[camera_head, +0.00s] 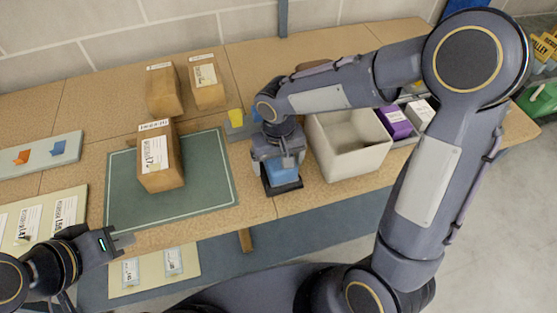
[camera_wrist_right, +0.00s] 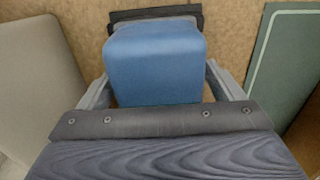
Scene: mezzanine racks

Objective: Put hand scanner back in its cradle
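A blue block-shaped body with a dark part at its lower end, which looks like the hand scanner (camera_head: 283,172), is under my right gripper (camera_head: 280,166) at the table's front edge. In the right wrist view the blue body (camera_wrist_right: 155,62) sits between the two fingers, which lie against its sides. A black plate (camera_wrist_right: 155,14) shows beyond it; whether it belongs to the scanner or lies under it is unclear. A small grey holder with a yellow piece (camera_head: 236,117) stands behind; I cannot tell if it is the cradle. My left gripper (camera_head: 123,243) is empty at lower left.
A white open bin (camera_head: 350,158) stands right of my right gripper. A green mat (camera_head: 205,185) bears a cardboard box (camera_head: 159,165). Two more boxes (camera_head: 163,90) stand behind. A purple box (camera_head: 394,122) is beyond the bin. The mat's right part is clear.

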